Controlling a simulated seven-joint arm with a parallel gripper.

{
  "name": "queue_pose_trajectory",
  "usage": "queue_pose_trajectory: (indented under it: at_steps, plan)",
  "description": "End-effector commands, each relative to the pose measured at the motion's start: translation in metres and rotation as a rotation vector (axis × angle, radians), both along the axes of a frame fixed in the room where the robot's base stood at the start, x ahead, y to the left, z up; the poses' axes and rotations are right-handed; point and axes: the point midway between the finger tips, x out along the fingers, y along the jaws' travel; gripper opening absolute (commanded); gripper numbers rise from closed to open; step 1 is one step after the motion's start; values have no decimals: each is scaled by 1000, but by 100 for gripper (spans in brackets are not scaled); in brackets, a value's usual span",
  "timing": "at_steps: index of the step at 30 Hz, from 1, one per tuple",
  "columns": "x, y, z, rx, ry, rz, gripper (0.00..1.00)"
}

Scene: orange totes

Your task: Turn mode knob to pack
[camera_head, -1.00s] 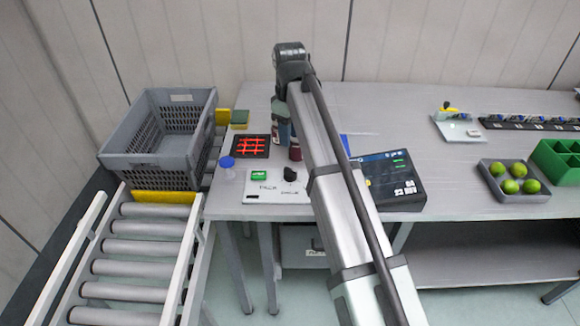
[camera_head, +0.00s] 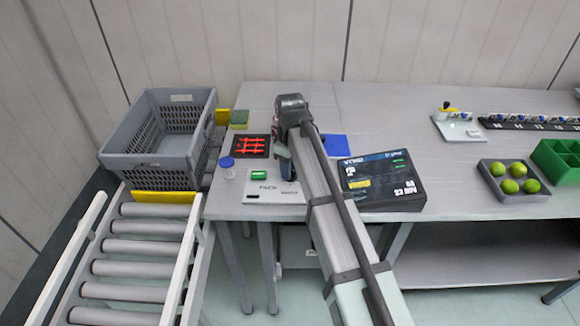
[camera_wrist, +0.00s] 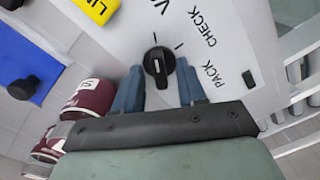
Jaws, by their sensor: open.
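The mode knob (camera_wrist: 158,60) is a black round dial with a raised grip bar, on a white panel (camera_wrist: 235,50) with the words CHECK and PACK and part of a third word. Its bar points towards the top of the wrist view, near one tick; another tick is to the right, on the CHECK and PACK side. My gripper (camera_wrist: 158,70) is open, its blue fingers on either side of the knob; contact cannot be told.
Maroon cylinders (camera_wrist: 88,97) lie close left of my fingers in the wrist view. A blue plate with black knobs (camera_wrist: 22,60) is beyond them.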

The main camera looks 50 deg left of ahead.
Motion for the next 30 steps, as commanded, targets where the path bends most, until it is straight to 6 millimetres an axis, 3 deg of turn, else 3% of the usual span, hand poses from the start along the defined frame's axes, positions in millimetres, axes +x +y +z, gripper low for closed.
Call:
queue_pose_trajectory:
  at_steps: [8,20,30]
  plan:
    - [0,0,0,0,0,0,38]
    - [0,0,0,0,0,0,0]
    - [0,0,0,0,1,-9,0]
